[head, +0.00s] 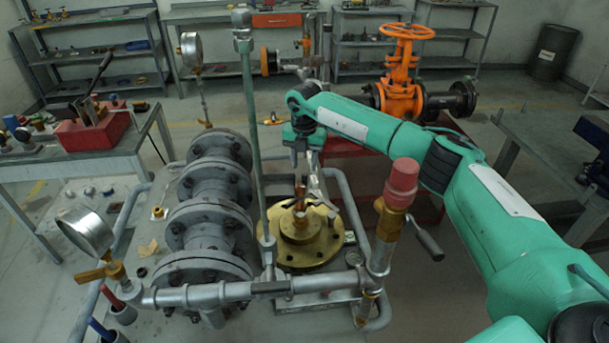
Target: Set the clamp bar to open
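A round brass flange (307,250) with a raised hub stands on the grey bench, in the middle of the head view. A slim copper-coloured stem (300,193) rises from its hub. My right arm comes in from the right, and its gripper (308,192) points down just above the hub, at the stem. Grey metal parts overlap there, so I cannot tell whether the fingers are apart or touch the stem. I cannot single out the clamp bar with certainty; it may be among these parts, partly hidden by the gripper. My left gripper is not in view.
Grey flanged pipe (205,215) lies left of the brass flange. A thin upright pipe (252,130) stands close left of my gripper. A red-capped fitting (401,180) stands on the right, near my forearm. A horizontal pipe (210,293) crosses the front. An orange valve (400,85) is behind.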

